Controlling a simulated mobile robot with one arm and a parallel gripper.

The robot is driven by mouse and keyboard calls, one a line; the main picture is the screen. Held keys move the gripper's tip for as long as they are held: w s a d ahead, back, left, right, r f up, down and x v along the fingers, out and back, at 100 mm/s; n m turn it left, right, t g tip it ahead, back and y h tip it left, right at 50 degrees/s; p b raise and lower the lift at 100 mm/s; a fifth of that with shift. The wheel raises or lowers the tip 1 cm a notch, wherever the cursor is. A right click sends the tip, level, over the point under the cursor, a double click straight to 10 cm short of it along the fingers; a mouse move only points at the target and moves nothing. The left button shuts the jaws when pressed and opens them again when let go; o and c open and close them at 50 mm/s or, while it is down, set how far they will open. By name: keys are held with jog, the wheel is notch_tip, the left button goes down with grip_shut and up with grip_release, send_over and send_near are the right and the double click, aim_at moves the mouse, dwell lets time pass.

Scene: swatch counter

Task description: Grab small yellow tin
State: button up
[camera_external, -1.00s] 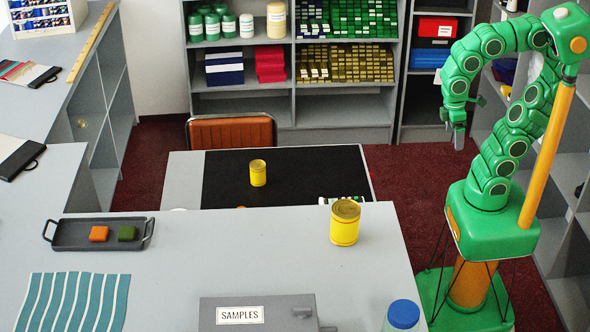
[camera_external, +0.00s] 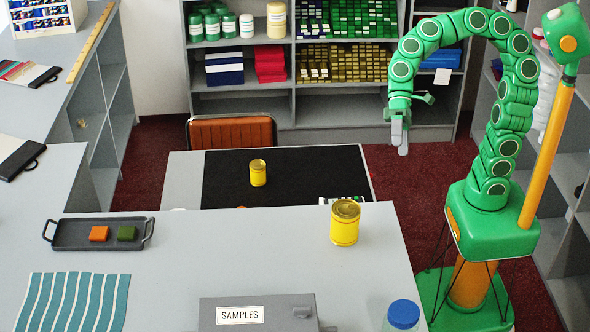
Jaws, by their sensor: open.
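A small yellow tin (camera_external: 258,173) stands upright on the black mat of the lower table. A larger-looking yellow tin (camera_external: 344,223) stands upright on the grey counter nearer the camera. My gripper (camera_external: 402,146) hangs from my green arm to the right of the small tin, above and behind the lower table's right end. It points down, is open and holds nothing. It is well apart from both tins.
The black mat (camera_external: 315,170) covers most of the lower table. An orange chair (camera_external: 232,131) stands behind it. A grey tray (camera_external: 75,235) holds an orange and a green block. A SAMPLES box (camera_external: 260,313) and a blue-lidded jar (camera_external: 403,314) stand at the front.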

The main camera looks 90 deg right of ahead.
jog(key=w+d+r+m+t+y, duration=0.25)
jog(key=w+d+m+t, duration=0.2)
jog(key=w, duration=0.55)
jog(key=w+d+r+m+t+y, duration=0.1)
jog(key=w+d+r+m+t, duration=0.2)
jog(key=w+d+m, duration=0.5)
jog(key=w+d+f+m+t+h, duration=0.35)
jog(key=w+d+m, duration=0.3)
jog(key=d, duration=0.45)
jog(key=w+d+f+m+t+h, duration=0.2)
jog(key=w+d+f+m+t, duration=0.25)
jog(key=w+d, duration=0.4)
jog(key=d+f+m+h, duration=0.45)
jog(key=d+f, duration=0.25)
jog(key=d, duration=0.4)
send_near(259, 170)
jog(key=shift+y, duration=0.35)
jog(key=w+d+f, duration=0.2)
jog(key=d+f, duration=0.1)
jog(key=shift+w+d, duration=0.15)
jog(key=shift+w, duration=0.05)
jog(key=shift+x, duration=1.3)
jog(key=w, duration=0.1)
jog(key=w+a, duration=0.1)
jog(key=w, duration=0.1)
jog(key=shift+w+a+r, duration=0.1)
jog(key=shift+a+r, duration=0.15)
jog(key=shift+a, duration=0.15)
jog(key=shift+x, duration=0.85)
